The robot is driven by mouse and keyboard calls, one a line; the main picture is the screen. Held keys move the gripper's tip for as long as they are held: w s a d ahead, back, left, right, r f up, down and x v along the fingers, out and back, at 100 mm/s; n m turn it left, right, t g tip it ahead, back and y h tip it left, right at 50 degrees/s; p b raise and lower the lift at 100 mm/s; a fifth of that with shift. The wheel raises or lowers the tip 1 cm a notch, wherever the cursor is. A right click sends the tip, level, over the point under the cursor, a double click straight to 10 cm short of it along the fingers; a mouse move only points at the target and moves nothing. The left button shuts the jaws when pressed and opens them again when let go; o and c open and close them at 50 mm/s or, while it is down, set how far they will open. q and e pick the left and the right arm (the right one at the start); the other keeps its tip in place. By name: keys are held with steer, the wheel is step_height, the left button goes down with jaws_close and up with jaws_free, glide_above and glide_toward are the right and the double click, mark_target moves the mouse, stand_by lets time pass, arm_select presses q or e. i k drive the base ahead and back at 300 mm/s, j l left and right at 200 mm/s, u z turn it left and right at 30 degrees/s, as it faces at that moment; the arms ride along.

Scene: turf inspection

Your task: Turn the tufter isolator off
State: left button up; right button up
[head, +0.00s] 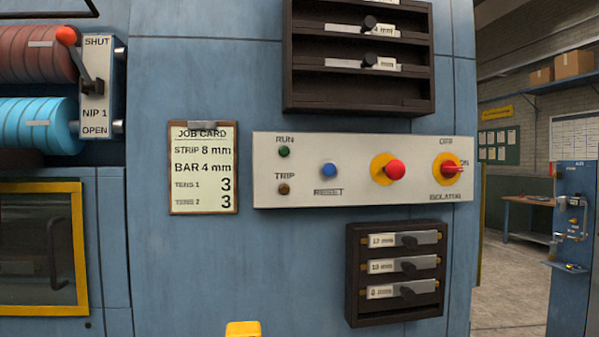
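The isolator (447,168) is a red rotary handle on a yellow disc at the right end of a pale control panel (350,190). Its handle lies roughly level and points right, at the ON mark. The OFF mark is above the disc, and ISOLATOR is written below. A red mushroom button (395,170) on a yellow disc is to its left, then a blue RESET button (329,170). The RUN lamp (284,152) is dark green; the TRIP lamp (284,189) is dull brown. Neither of my grippers shows in the head view.
A dark rack (358,101) projects above the panel; another rack (352,290) with several bars is below. A job card (203,167) hangs left. A NIP 1 lever (80,58) is far left. A yellow object (243,328) shows at the bottom edge. Open floor lies right.

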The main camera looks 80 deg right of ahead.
mark_target(448, 168)
steer(key=j+z, duration=0.2)
steer(key=z, duration=2.85)
steer(key=l, duration=0.1)
